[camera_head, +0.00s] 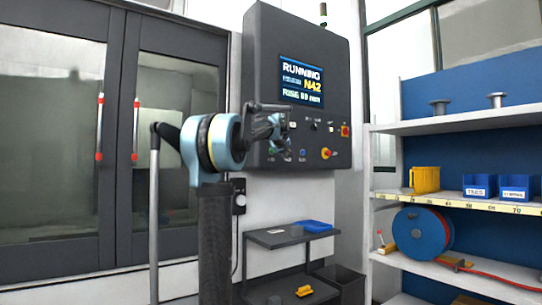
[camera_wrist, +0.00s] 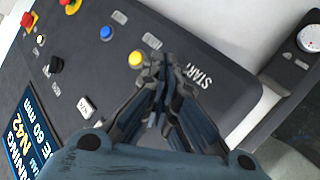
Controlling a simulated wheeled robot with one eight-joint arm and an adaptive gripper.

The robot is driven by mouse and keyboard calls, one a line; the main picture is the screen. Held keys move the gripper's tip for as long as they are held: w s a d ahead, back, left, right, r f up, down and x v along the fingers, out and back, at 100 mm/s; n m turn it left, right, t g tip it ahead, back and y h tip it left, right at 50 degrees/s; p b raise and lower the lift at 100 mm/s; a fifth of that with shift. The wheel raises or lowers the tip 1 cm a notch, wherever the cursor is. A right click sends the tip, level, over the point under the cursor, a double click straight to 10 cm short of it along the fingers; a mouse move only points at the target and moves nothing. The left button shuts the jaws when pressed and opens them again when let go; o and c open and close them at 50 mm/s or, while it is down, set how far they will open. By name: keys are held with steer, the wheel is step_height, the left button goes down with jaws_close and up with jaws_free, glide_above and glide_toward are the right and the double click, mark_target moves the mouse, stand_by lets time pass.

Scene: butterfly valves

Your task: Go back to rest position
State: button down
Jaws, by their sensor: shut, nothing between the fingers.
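My gripper (camera_head: 280,126) is in front of the lower left part of a dark control panel (camera_head: 300,50) in the head view. In the wrist view my gripper (camera_wrist: 160,66) is shut and empty, with its fingertips together. The tips appear beside a yellow button (camera_wrist: 136,59) and the START label (camera_wrist: 196,76). I cannot tell whether they touch the panel. The panel's screen (camera_head: 301,82) reads RUNNING N42.
A machine with dark doors (camera_head: 60,140) and red-tipped handles stands at the left. Below the panel is a small shelf (camera_head: 270,238) with a blue tray (camera_head: 314,227). At the right, shelving (camera_head: 460,122) holds blue bins (camera_head: 480,187) and a hose reel (camera_head: 423,235).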

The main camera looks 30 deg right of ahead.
stand_by(0.3)
steer(key=s+a+f+n+y, duration=0.1)
steer(key=a+f+y, duration=0.1)
steer(key=a+f, duration=0.6)
steer(key=s+a+f+y, duration=0.15)
steer(key=a+f, duration=0.35)
steer(key=a, duration=0.7)
steer(key=s+a+f+n+g+y, duration=0.1)
steer(key=s+a+f+g+y, duration=0.1)
steer(key=s+a+f, duration=0.6)
steer(key=s+a+f+g+y, duration=0.25)
steer(key=s+a+f, duration=0.25)
steer(key=a+f, duration=0.65)
steer(key=s+a+f+g, duration=0.1)
steer(key=s+a+f, duration=0.3)
steer(key=s+f, duration=0.4)
steer(key=s+a+f+g, duration=0.2)
steer(key=s+a+f, duration=0.2)
steer(key=s+f, duration=0.4)
steer(key=s+a+f+g+y, duration=0.1)
steer(key=s+a+f, duration=0.3)
steer(key=s+f, duration=0.4)
steer(key=shift+s+f+g, duration=0.15)
steer(key=shift+f+g, duration=0.2)
steer(key=shift+f, duration=0.1)
steer(key=shift+a, duration=0.1)
steer(key=shift+w+f, duration=0.2)
steer(key=shift+w, duration=0.25)
